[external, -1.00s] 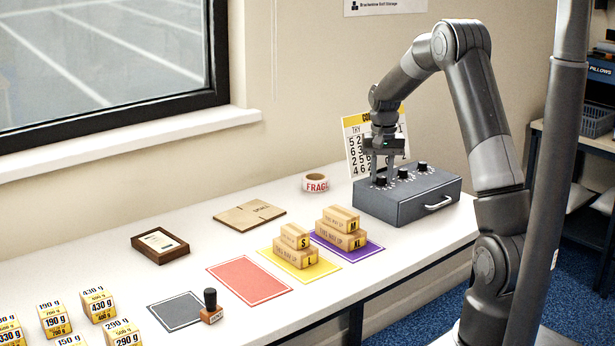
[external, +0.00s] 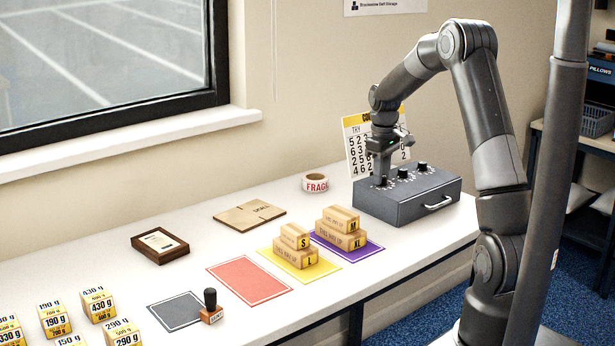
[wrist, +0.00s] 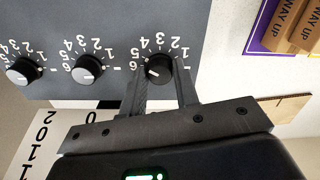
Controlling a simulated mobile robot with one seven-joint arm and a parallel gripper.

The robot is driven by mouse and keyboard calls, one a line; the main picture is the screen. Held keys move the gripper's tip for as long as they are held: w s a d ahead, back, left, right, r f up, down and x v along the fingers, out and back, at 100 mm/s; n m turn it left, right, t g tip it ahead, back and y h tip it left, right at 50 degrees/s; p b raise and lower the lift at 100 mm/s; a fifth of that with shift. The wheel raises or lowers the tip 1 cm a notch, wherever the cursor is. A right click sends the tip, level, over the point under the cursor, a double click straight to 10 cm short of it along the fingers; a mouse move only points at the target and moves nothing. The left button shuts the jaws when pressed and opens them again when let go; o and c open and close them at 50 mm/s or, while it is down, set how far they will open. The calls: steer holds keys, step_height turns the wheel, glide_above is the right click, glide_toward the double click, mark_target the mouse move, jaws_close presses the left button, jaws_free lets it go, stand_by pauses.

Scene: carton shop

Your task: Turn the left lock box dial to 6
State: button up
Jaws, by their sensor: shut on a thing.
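The lock box (external: 410,206) is a dark grey case with a row of black dials on top, standing at the right end of the table. My gripper (external: 382,178) points down at its left dial. In the wrist view, my gripper (wrist: 160,78) has its fingers on either side of this left dial (wrist: 160,66) and is shut on it. White numbers ring the dial. Its small white mark seems to face the 6 side, but the fingers partly cover the area and the exact setting is hard to read.
The middle dial (wrist: 88,70) and the third dial (wrist: 24,71) stand beside the left one. A number card (external: 357,140) leans behind the box. A tape roll (external: 315,182) and stacked small cartons (external: 341,227) stand to the left. The table (external: 200,275) has free room in front.

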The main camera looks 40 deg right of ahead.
steer(key=n, duration=0.4)
steer(key=shift+n, duration=0.3)
stand_by(0.3)
steer(key=o, duration=1)
step_height(320, 180, up, 11)
steer(key=shift+f, duration=0.1)
